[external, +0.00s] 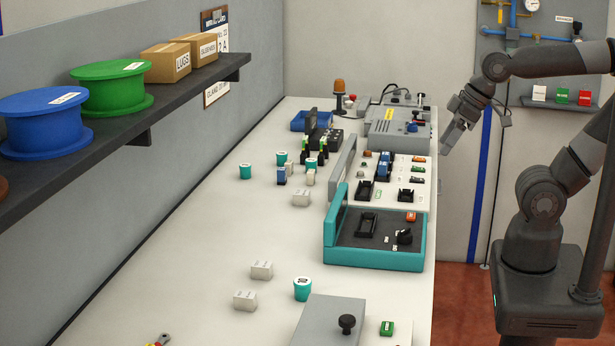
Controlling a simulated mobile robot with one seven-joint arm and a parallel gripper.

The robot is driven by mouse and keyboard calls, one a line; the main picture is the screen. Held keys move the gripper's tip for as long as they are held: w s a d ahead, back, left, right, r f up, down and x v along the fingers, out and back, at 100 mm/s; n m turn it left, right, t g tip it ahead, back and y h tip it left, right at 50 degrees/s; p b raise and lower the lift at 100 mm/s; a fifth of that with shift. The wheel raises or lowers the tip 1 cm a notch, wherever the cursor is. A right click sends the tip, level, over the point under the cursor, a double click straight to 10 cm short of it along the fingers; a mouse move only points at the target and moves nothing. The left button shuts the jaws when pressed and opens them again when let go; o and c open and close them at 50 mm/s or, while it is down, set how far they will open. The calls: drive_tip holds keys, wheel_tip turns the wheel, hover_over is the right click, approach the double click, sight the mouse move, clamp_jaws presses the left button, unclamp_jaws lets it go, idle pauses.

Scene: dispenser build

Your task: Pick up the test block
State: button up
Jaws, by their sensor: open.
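I cannot tell for sure which thing is the test block, as the labels are too small to read. Small light grey labelled blocks lie on the white bench: one in the middle (301,198), one nearer the front (262,270), and one in front of that (244,300). A blue block (384,169) sits among dark holders on a light panel at the right. My gripper (452,138) is open and empty, raised by the bench's right edge, apart from all these blocks.
A teal open case (374,260) stands at the bench's right side, with a grey box (330,322) in front. A grey machine (398,128) and blue bin (312,121) are at the back. Teal-capped cups, including one (302,289), stand about.

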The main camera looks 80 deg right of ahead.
drive_tip(key=w+d+r+g, duration=0.1)
drive_tip(key=w+d+r, duration=0.15)
drive_tip(key=w, duration=0.65)
drive_tip(key=g, duration=0.5)
hover_over(301, 192)
wheel_tip(301, 192, down, 11)
drive_tip(key=f, duration=0.6)
drive_tip(key=shift+d, duration=0.2)
drive_tip(key=f, duration=0.5)
drive_tip(key=shift+s+a+f, duration=0.1)
drive_tip(key=shift+a+f, duration=0.05)
drive_tip(key=shift+a, duration=0.2)
drive_tip(key=shift+c, duration=0.5)
clamp_jaws()
